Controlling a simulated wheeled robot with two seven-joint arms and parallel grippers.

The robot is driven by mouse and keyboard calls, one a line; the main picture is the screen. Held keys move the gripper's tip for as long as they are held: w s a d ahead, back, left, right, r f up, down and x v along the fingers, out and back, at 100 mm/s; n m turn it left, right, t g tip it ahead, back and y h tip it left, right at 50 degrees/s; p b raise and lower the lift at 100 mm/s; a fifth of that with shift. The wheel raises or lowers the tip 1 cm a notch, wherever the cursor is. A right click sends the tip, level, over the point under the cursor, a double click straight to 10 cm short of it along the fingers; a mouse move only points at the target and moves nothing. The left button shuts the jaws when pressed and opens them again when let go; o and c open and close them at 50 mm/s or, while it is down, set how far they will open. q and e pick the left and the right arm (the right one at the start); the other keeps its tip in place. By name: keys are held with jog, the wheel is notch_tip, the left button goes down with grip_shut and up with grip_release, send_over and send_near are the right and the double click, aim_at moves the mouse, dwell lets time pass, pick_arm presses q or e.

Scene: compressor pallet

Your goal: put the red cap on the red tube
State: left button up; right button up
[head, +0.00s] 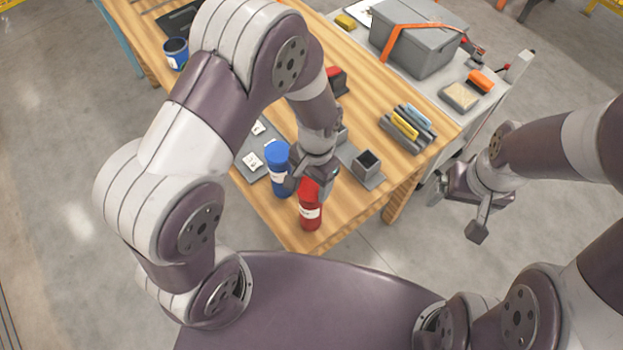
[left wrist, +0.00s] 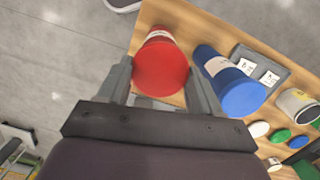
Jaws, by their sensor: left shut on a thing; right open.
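The red tube (head: 311,217), with a white label, stands upright near the front corner of the wooden table. The red cap (left wrist: 160,66) is a round red disc between the fingers of my left gripper (left wrist: 163,88) in the left wrist view. The tube's white label (left wrist: 158,34) shows just beyond the cap. My left gripper (head: 312,182) is shut on the cap at the tube's top, in line with it. I cannot tell whether the cap is fully seated. My right gripper (head: 458,214) is open and empty, off the table to the right.
A blue capped tube (head: 278,172) stands close to the left of the red tube. A grey holder (head: 368,161) stands to its right. Several loose caps (left wrist: 280,135) lie on the table. A grey toolbox (head: 415,40) stands on the cart behind.

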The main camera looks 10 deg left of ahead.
pick_arm(q)
jog(key=shift+f, duration=0.4)
dwell(0.9)
jog(key=o, duration=1.2)
jog(key=shift+c, duration=0.2)
jog(key=shift+o, duration=0.2)
notch_tip(320, 180, up, 7)
jog(key=p, duration=0.6)
jog(key=shift+p, duration=0.35)
